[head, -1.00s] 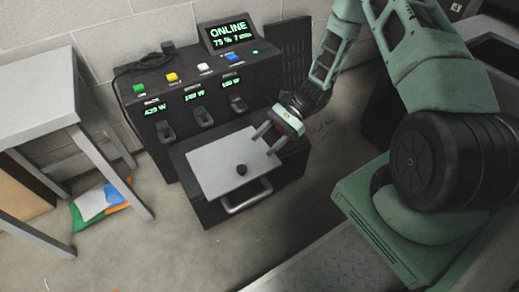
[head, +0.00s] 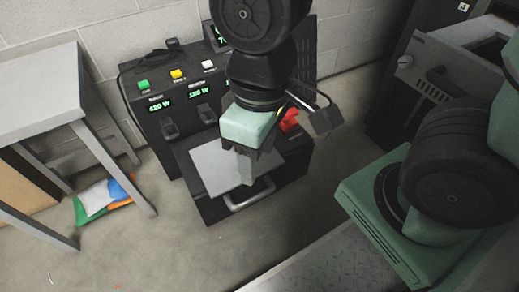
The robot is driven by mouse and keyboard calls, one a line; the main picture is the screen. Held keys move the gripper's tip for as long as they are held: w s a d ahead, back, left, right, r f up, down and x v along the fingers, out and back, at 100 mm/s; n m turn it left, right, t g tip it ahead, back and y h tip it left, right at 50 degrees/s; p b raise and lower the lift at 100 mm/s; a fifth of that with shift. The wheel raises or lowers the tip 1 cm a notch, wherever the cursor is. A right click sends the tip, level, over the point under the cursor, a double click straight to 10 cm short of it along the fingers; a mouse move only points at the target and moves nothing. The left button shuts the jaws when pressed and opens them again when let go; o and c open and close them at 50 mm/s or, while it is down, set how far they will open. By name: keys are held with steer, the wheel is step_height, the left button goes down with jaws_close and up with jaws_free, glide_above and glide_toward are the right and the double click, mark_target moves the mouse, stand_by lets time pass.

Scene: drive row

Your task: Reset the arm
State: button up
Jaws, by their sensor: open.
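A red part (head: 290,120) shows just behind the gripper.
The grey plate (head: 207,166) with a bar handle (head: 250,199) juts from the console front. A grey table (head: 40,90) stands at left, with colourful packets (head: 105,197) on the floor. A grey drawer (head: 440,68) stands out at upper right.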

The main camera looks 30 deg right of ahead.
steer(key=shift+s+r, duration=0.2)
steer(key=shift+s, duration=0.05)
step_height(320, 180, up, 41)
steer(key=p, duration=4.1)
